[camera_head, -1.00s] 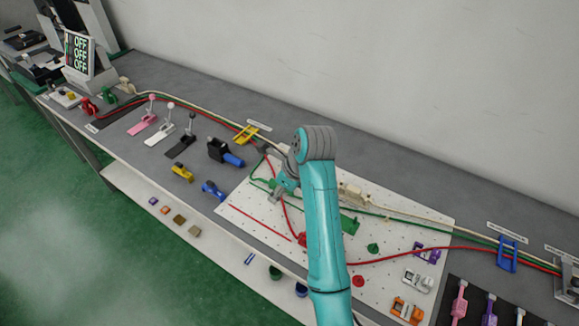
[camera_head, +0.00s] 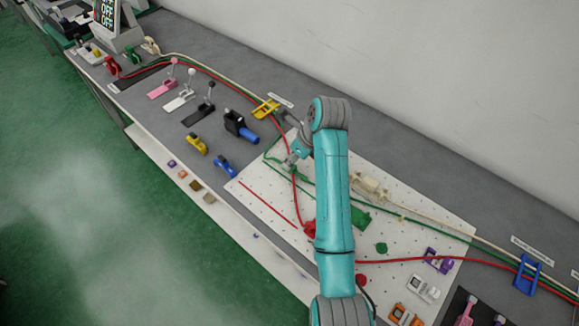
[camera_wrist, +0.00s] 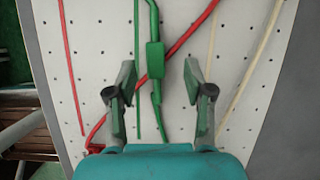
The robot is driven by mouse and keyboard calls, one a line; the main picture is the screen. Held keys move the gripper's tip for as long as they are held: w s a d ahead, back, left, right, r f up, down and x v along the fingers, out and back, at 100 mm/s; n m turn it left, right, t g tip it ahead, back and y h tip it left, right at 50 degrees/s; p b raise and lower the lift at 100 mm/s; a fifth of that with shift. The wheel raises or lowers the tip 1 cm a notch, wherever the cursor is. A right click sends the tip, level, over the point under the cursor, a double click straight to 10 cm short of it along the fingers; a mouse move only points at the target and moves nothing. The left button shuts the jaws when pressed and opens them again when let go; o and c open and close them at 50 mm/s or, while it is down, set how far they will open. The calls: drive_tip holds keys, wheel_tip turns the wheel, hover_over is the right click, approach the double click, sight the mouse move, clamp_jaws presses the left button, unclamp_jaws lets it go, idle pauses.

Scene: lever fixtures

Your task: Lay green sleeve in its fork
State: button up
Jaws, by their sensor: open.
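The green sleeve (camera_wrist: 155,56) is a small block on the green cable in the wrist view. It lies just ahead of and between my gripper's fingertips (camera_wrist: 159,88), over the white pegboard (camera_wrist: 105,25). The fingers are apart and nothing is held. In the head view my gripper (camera_head: 294,158) is low over the left part of the board, and the sleeve is too small to make out beside it. A green block-like fixture (camera_head: 361,216) and a small green piece (camera_head: 381,248) stand on the board right of my arm; I cannot tell which is the fork.
A red cable (camera_wrist: 185,45) crosses the green one beside my gripper. A cream cable (camera_wrist: 250,75) runs to the right. A red fixture (camera_head: 309,229) sits beside my arm. A yellow clip (camera_head: 266,109), a black-and-blue device (camera_head: 240,127) and several levers line the bench at left.

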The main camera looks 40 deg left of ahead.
drive_tip(key=x, duration=0.4)
drive_tip(key=shift+s+a+f, duration=0.15)
drive_tip(key=shift+s, duration=0.1)
clamp_jaws()
